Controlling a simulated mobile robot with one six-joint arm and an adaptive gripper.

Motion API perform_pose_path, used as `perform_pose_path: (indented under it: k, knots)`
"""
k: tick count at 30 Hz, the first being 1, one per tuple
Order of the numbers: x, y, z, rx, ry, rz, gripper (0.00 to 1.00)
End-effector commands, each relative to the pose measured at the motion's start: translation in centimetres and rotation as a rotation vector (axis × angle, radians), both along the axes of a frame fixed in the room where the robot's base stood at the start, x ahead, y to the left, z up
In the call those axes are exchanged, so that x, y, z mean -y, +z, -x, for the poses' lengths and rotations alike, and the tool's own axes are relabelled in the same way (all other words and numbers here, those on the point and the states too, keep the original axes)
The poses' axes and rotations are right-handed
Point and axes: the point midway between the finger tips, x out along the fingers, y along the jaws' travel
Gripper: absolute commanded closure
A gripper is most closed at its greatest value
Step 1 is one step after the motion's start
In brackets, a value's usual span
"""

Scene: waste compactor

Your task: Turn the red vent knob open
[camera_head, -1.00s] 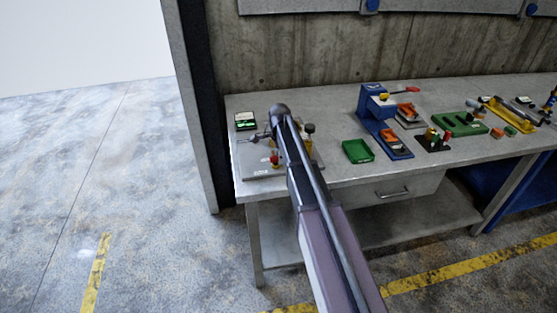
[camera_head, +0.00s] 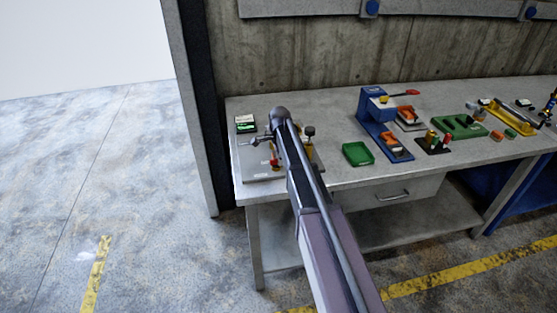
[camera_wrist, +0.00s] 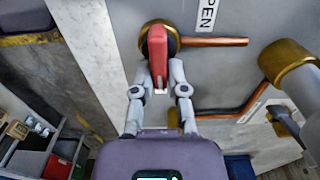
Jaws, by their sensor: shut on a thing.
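The red vent knob (camera_wrist: 157,50) is a red bar handle on a round brass base, seen close up in the wrist view. My gripper (camera_wrist: 159,78) has its two fingers closed on either side of the knob's near end. The knob's long side runs up and down in that view, across the line of the copper pipe. A white "OPEN" label (camera_wrist: 206,16) is on the grey plate to the upper right of the knob. In the head view the red knob (camera_head: 275,158) shows small beside my arm, which hides much of the fixture.
A copper pipe (camera_wrist: 215,42) leads right from the knob, and a thick brass fitting (camera_wrist: 288,65) stands at the right. In the head view a green tray (camera_head: 357,153) and a blue press (camera_head: 375,115) stand right of my arm on the workbench.

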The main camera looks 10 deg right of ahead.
Motion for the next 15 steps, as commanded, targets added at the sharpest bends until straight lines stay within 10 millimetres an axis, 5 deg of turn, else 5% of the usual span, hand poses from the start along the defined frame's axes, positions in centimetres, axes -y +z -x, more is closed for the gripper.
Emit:
perform_pose_path:
  k: [15]
  knots:
    - [-0.01,-0.02,-0.4,-0.001,0.297,0.0,1.0]
